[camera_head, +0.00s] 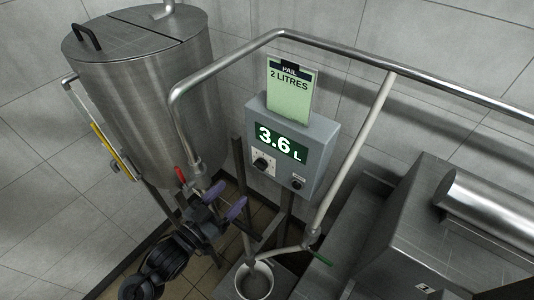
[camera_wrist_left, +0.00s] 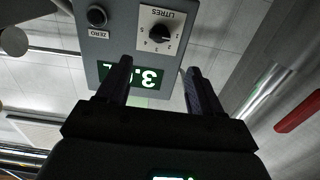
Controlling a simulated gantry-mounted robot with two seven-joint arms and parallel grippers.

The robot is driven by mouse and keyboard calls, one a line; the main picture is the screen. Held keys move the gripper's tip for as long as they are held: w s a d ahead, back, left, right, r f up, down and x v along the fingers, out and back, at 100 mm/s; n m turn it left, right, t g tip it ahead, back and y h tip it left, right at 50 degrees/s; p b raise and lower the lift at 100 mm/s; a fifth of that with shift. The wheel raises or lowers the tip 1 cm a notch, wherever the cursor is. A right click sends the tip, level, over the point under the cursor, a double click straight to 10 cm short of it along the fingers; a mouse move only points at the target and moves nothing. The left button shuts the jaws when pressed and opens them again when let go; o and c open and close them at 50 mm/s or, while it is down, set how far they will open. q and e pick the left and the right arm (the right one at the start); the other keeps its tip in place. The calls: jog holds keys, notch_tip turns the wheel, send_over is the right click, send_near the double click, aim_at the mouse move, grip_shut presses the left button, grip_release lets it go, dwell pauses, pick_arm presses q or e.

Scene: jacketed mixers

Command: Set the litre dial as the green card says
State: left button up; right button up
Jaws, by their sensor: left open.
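The green card (camera_head: 290,96) above the grey control box (camera_head: 318,136) reads "PAIL 2 LITRES". The green display (camera_head: 280,143) reads 3.6 L. The black litre dial (camera_head: 262,163) sits below it on a white numbered plate. In the left wrist view, upside down, the dial (camera_wrist_left: 160,33) shows between and beyond my fingertips; I cannot tell which number it points to. My left gripper (camera_head: 226,201) is open and empty, below and left of the dial, apart from it. Its fingers (camera_wrist_left: 160,75) partly cover the display (camera_wrist_left: 146,76). My right gripper is not in view.
A ZERO knob (camera_head: 297,183) is on the box's lower right. A steel jacketed tank (camera_head: 140,90) stands left, with a red-handled valve (camera_head: 182,174). A steel pipe (camera_head: 225,60) arches around the box. A white pail (camera_head: 254,282) stands below, near a green-handled valve (camera_head: 320,257).

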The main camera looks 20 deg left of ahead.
aim_at(258, 167)
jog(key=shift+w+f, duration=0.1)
pick_arm(q)
jog(key=x, duration=1)
jog(key=shift+w+d+f, duration=0.1)
jog(key=shift+w+d, duration=0.1)
jog(key=shift+w, duration=0.15)
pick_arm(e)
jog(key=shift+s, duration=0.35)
pick_arm(q)
jog(key=c, duration=1.1)
jog(key=shift+o, duration=0.2)
jog(key=shift+p, duration=0.3)
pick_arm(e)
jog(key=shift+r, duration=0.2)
